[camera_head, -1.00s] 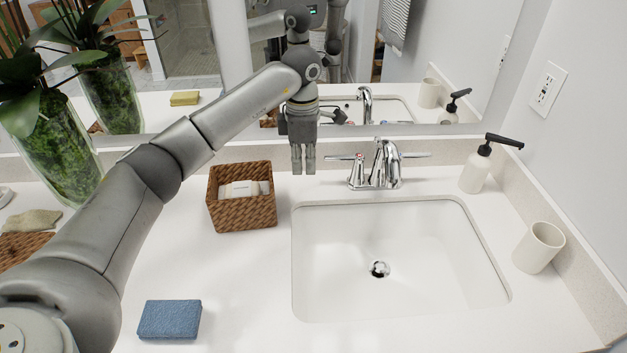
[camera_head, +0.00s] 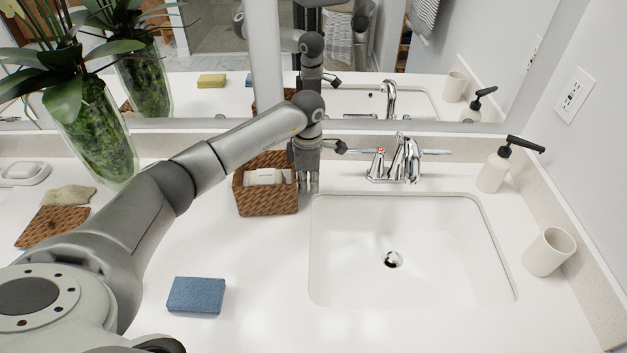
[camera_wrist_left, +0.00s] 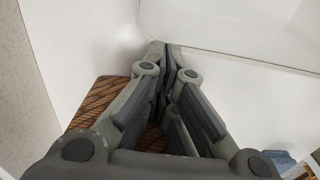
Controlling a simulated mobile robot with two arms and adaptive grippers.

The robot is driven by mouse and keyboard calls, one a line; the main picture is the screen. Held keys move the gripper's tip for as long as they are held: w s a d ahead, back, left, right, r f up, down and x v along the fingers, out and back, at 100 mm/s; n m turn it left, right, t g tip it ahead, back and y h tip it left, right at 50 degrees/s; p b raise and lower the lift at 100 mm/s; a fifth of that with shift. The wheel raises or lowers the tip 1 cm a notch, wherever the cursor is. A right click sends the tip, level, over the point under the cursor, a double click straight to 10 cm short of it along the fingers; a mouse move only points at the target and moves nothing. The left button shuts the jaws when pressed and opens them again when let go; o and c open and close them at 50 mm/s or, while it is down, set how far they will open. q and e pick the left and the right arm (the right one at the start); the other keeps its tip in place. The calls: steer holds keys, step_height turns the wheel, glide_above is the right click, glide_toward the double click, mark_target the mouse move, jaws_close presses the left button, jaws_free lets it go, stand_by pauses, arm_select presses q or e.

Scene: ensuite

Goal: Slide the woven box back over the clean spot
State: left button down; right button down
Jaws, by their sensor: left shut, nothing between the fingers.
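The brown woven box (camera_head: 266,201) stands upright on the white counter, left of the sink, with pale folded items inside. My left gripper (camera_head: 308,189) points down at the box's right side, between box and sink, fingers shut and empty. It is very close to the box; I cannot tell whether they touch. In the left wrist view the shut fingers (camera_wrist_left: 165,50) reach over white counter, and part of the box (camera_wrist_left: 104,96) shows behind them. No clean spot stands out on the counter. My right gripper is not in view.
The sink (camera_head: 410,255) and faucet (camera_head: 402,160) are right of the gripper. A blue sponge (camera_head: 196,295) lies in front of the box. A plant vase (camera_head: 98,135) and a flat woven piece (camera_head: 52,228) are at left.

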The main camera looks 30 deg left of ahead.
mark_target(235, 180)
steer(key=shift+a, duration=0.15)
